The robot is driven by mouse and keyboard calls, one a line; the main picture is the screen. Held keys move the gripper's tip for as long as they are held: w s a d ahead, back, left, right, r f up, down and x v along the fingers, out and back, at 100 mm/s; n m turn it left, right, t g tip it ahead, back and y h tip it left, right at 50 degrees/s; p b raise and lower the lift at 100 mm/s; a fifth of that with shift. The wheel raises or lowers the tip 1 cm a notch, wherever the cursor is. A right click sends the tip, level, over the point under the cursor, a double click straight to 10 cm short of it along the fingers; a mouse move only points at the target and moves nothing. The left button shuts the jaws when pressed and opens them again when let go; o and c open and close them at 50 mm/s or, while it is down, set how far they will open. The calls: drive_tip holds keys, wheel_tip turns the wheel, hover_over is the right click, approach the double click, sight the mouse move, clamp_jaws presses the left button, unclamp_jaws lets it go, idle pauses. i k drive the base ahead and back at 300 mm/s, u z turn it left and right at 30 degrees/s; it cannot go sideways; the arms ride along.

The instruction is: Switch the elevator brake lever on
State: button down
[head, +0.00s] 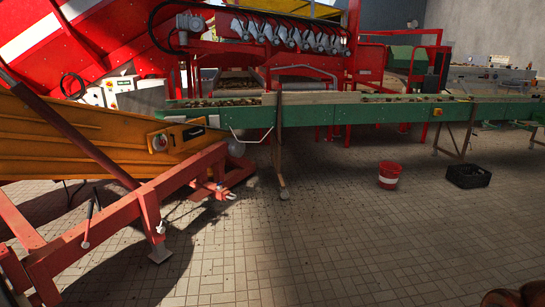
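A thin lever (89,222) with a dark handle stands nearly upright at the left, beside the red frame (110,220) of the yellow elevator (60,140). It looks like the brake lever, its top tilted slightly right. Its lower end shows a small pale round part. I cannot tell from this view whether it is on or off. My gripper is not in view.
A green conveyor (340,112) carries potatoes across the middle on legs. A red bucket (389,175) and a black crate (468,176) stand on the tiled floor. Brown rounded shapes (518,296) show at the bottom right corner. The centre floor is clear.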

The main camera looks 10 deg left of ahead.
sight(85, 244)
drive_tip(key=u, duration=0.8)
drive_tip(key=i, duration=1.55)
drive_tip(key=u, duration=1.6)
drive_tip(key=i, duration=2.7)
drive_tip(key=u, duration=0.25)
